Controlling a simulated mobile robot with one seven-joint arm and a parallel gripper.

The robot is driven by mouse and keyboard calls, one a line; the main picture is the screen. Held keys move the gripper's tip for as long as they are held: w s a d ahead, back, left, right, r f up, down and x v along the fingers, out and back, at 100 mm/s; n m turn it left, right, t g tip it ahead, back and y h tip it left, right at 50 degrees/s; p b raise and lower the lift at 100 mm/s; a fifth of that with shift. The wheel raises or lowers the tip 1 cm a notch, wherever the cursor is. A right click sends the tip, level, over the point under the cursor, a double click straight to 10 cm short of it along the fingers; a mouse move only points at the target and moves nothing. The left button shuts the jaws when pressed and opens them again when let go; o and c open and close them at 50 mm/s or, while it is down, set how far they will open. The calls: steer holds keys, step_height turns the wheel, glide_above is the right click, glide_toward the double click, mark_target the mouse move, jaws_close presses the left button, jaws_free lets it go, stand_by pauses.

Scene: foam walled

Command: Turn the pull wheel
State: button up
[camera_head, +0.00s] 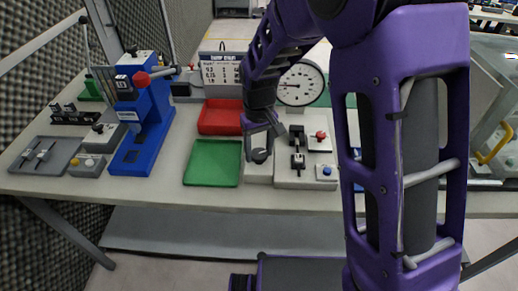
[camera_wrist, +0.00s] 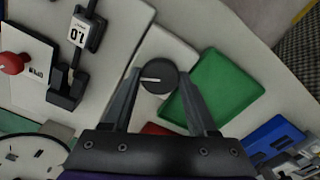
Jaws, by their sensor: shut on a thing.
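The pull wheel (camera_wrist: 158,76) is a dark round knob with a white pointer line, on a pale box (camera_wrist: 165,47). In the wrist view the line points left. In the head view the wheel (camera_head: 259,156) sits at the front of the bench, partly hidden by my gripper (camera_head: 261,146). In the wrist view my gripper (camera_wrist: 159,78) has one finger on each side of the wheel, shut on it across its width.
A green tray (camera_head: 213,163) lies just left of the wheel's box, with a red tray (camera_head: 220,117) behind. A control panel (camera_head: 308,160) with a red knob and levers stands close on the right. A blue press (camera_head: 142,130) stands farther left. A round gauge (camera_head: 301,84) stands behind.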

mark_target(259, 153)
steer(key=m, duration=0.6)
stand_by(0.6)
steer(key=o, duration=1.4)
steer(key=shift+c, duration=0.2)
step_height(259, 153, up, 18)
steer(key=p, duration=0.1)
steer(key=shift+f, duration=0.25)
